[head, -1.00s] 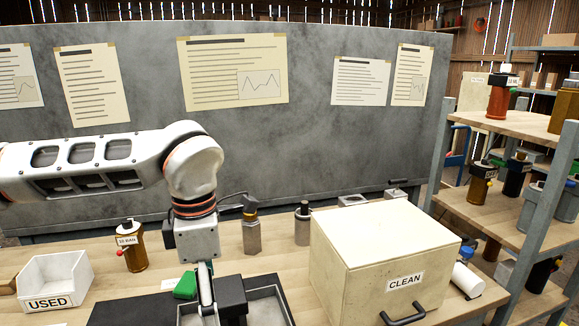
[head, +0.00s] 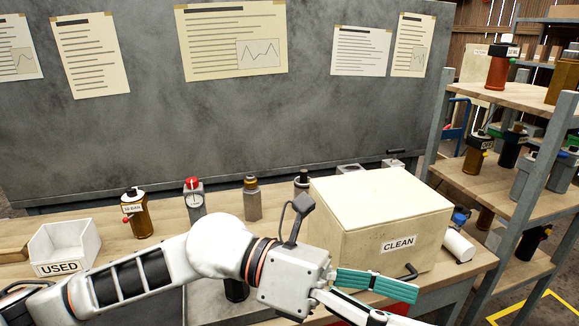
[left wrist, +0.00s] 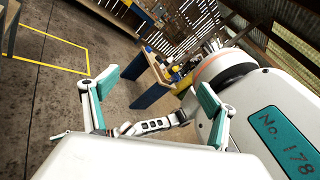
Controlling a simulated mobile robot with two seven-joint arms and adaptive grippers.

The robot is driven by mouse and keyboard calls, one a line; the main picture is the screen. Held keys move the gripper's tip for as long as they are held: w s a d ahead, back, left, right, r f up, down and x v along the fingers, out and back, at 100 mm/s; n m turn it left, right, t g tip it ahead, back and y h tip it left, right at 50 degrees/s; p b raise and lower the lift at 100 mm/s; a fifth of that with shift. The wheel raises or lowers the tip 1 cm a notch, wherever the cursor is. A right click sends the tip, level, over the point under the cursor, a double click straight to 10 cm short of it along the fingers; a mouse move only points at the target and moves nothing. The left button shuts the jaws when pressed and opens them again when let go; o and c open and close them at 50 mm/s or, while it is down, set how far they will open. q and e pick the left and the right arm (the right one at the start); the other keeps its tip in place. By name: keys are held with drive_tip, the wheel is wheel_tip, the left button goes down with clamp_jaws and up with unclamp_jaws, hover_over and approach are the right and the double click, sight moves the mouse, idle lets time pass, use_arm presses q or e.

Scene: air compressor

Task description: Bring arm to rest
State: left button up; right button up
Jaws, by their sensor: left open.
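My left arm comes in from the left, low across the front of the workbench. My left gripper (head: 368,300) points right, in front of the box marked CLEAN (head: 365,215). One teal finger pad shows clearly in the head view; part of the gripper is cut off at the bottom edge. In the left wrist view the two teal-padded fingers of the left gripper (left wrist: 158,92) stand wide apart with nothing between them.
A loaded shelf (head: 500,180) stands at right. The left wrist view shows open floor (left wrist: 45,85).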

use_arm(q)
wheel_tip(320, 180, up, 7)
drive_tip(key=w+n+t+h, duration=0.2)
drive_tip(key=w+n+h, duration=0.1)
drive_tip(key=n+h, duration=0.15)
drive_tip(key=w+a+r+n+t+h, duration=0.25)
drive_tip(key=w+a+n+t, duration=0.7)
drive_tip(key=n+t, duration=0.5)
drive_tip(key=w+a+f+n+t+y, duration=0.5)
drive_tip(key=a+f+n+y, duration=0.3)
drive_tip(key=a+n+y, duration=0.15)
drive_tip(key=w+a+f+n+t+y, duration=0.4)
drive_tip(key=w+a+f+n+y, duration=0.1)
drive_tip(key=a+f+n+y, duration=0.5)
drive_tip(key=s+a+f+n+g+y, duration=0.2)
drive_tip(key=s+a+f+g+y, duration=0.1)
drive_tip(key=a+f, duration=0.4)
drive_tip(key=s+a+f+n+g+y, duration=0.25)
drive_tip(key=s+a+f, duration=0.2)
drive_tip(key=f, duration=0.45)
drive_tip(key=s+a+f+n+g+y, duration=0.1)
drive_tip(key=s+a+f+g+y, duration=0.2)
drive_tip(key=s+a+f+g, duration=0.65)
drive_tip(key=s+d+f+n+t+h, duration=0.3)
drive_tip(key=d+f+t+h, duration=0.3)
drive_tip(key=d+f, duration=1)
drive_tip(key=shift+s+h, duration=0.3)
drive_tip(key=shift+h, duration=0.4)
